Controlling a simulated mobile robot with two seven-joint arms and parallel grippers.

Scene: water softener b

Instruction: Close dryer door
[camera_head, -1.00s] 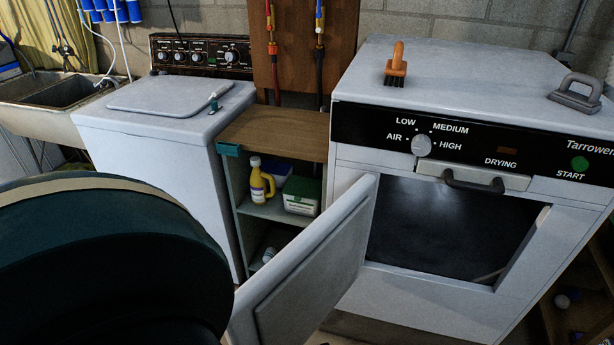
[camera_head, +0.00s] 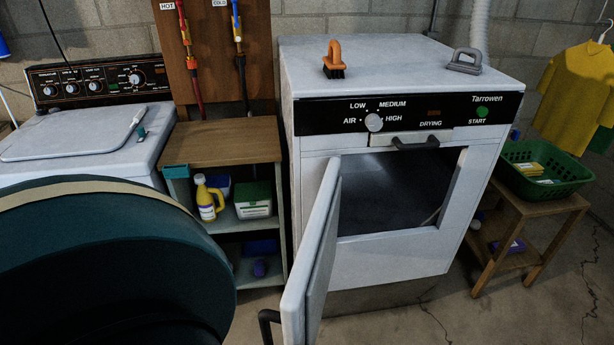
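The white dryer (camera_head: 390,262) stands at the centre right, its dark opening (camera_head: 393,192) exposed. Its door (camera_head: 318,255) is hinged at the left side of the opening and swung wide open toward me. A dark handle (camera_head: 268,327) shows at the door's lower outer edge. A black handle (camera_head: 415,143) sits below the control panel (camera_head: 400,113). A large dark teal rounded shape, likely part of my own body, fills the lower left. Neither gripper is in view.
A washer (camera_head: 85,145) stands at the left, with a wooden-topped shelf (camera_head: 222,143) between it and the dryer. A low wooden table (camera_head: 527,207) with a green basket (camera_head: 548,183) is at the right. The floor (camera_head: 470,315) in front of the dryer is clear.

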